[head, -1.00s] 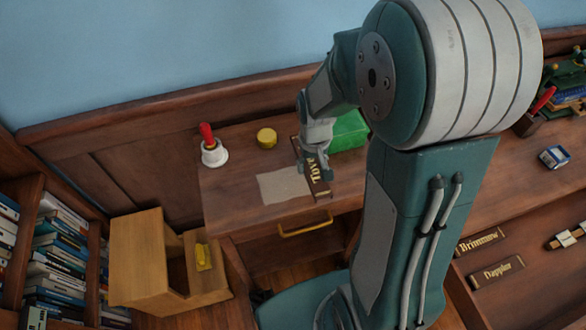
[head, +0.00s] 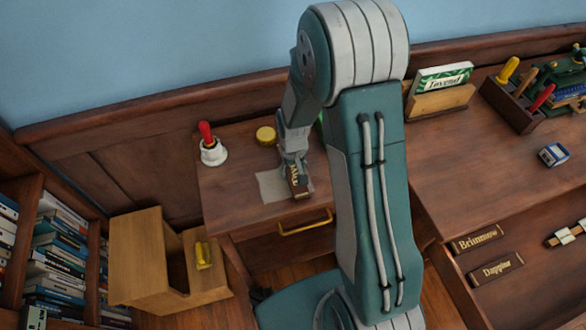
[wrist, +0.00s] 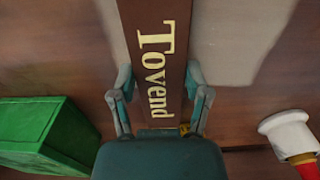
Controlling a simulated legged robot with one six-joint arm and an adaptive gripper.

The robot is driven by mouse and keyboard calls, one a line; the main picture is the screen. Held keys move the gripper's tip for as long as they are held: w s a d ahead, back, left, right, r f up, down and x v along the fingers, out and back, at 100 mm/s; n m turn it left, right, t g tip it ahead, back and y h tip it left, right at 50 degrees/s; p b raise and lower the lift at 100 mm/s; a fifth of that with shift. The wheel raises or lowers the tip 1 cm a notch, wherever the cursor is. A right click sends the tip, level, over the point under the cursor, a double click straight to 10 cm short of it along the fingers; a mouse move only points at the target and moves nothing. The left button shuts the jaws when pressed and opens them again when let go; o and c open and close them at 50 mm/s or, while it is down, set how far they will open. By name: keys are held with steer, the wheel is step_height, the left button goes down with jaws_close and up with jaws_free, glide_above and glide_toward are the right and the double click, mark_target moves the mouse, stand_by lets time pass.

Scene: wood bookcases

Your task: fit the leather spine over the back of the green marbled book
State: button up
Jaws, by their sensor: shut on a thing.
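My gripper (head: 295,165) is shut on a dark brown leather spine (head: 299,184) with gold lettering. In the wrist view the spine (wrist: 153,22) reads "Tovend" and runs between the two fingers (wrist: 158,82). The spine is over or beside a pale sheet (head: 270,188) on the small desk; I cannot tell whether it touches. A plain green block (wrist: 28,122) lies to the left in the wrist view; my arm hides nearly all of it in the head view. A green and white patterned piece labelled like "Tovend" (head: 440,78) stands in a wooden holder (head: 440,101); whether it is the book is unclear.
A tool box (head: 515,104) stands at the back right.

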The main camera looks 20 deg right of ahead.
steer(key=o, duration=1)
steer(key=shift+f, duration=0.1)
